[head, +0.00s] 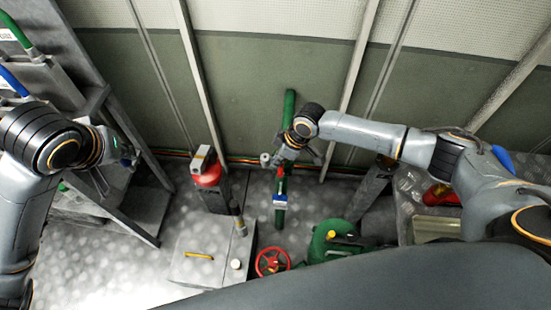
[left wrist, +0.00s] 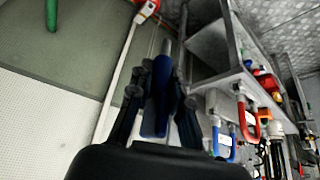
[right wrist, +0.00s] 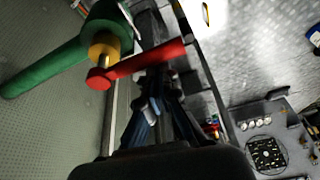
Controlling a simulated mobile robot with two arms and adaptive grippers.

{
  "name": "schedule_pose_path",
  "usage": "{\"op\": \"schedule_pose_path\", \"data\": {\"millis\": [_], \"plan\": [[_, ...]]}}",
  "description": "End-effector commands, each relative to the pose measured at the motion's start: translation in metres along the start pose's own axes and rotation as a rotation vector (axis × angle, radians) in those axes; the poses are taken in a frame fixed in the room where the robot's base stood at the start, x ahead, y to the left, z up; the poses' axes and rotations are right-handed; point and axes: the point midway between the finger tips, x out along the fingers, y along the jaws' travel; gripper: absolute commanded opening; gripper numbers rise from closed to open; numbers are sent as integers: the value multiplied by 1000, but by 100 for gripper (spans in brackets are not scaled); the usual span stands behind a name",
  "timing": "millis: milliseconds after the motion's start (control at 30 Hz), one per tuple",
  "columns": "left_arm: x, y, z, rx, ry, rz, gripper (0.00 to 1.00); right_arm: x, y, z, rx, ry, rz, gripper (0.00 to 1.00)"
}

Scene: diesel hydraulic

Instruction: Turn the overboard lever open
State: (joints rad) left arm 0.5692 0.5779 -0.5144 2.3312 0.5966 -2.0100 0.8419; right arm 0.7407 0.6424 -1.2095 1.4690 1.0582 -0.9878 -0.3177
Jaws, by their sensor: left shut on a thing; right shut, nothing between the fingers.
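A red lever (right wrist: 140,65) sticks out from a brass stem (right wrist: 104,47) on a green pipe (right wrist: 45,68) in the right wrist view. In the head view the green pipe (head: 290,105) stands against the wall, with a small red part (head: 280,171) low on it. My right gripper (head: 300,152) is beside the pipe; its fingers (right wrist: 155,103) are shut and empty, just short of the red lever. Whether they touch it, I cannot tell. My left gripper (head: 125,157) is shut on a blue handle (left wrist: 157,95) by the left rack.
A red-topped device (head: 208,172), a red handwheel (head: 272,262) and a green machine (head: 330,240) stand around the pipe's foot. A metal rack (head: 100,95) rises on the left. Red (left wrist: 247,120) and blue (left wrist: 224,143) levers sit near the left gripper. Floor is clear at lower left.

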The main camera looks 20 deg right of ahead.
Motion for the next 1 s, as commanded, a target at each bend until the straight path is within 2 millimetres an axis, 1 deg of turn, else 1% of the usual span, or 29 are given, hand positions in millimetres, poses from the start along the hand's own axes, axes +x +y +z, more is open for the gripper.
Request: {"op": "schedule_pose_path", "data": {"millis": [33, 67, 167, 400, 500, 600, 767, 1000], "plan": [[0, 0, 0, 0, 0, 0, 0, -2, 2, 10, 7, -21, 2, 0], [0, 0, 0, 0, 0, 0, 0, -5, 3, 10, 8, -21, 3, 0], [0, 0, 0, 0, 0, 0, 0, -19, 3, 9, 7, -19, 4, 0], [0, 0, 0, 0, 0, 0, 0, -72, 2, 2, 2, -9, 5, 0], [0, 0, 0, 0, 0, 0, 0, -90, 1, 0, 0, -7, 3, 0], [0, 0, 0, 0, 0, 0, 0, -105, 1, -1, 0, -5, 3, 0], [0, 0, 0, 0, 0, 0, 0, -117, 0, -3, 0, -4, 1, 0], [0, 0, 0, 0, 0, 0, 0, -118, 0, -3, -1, -4, 1, 0]]}}
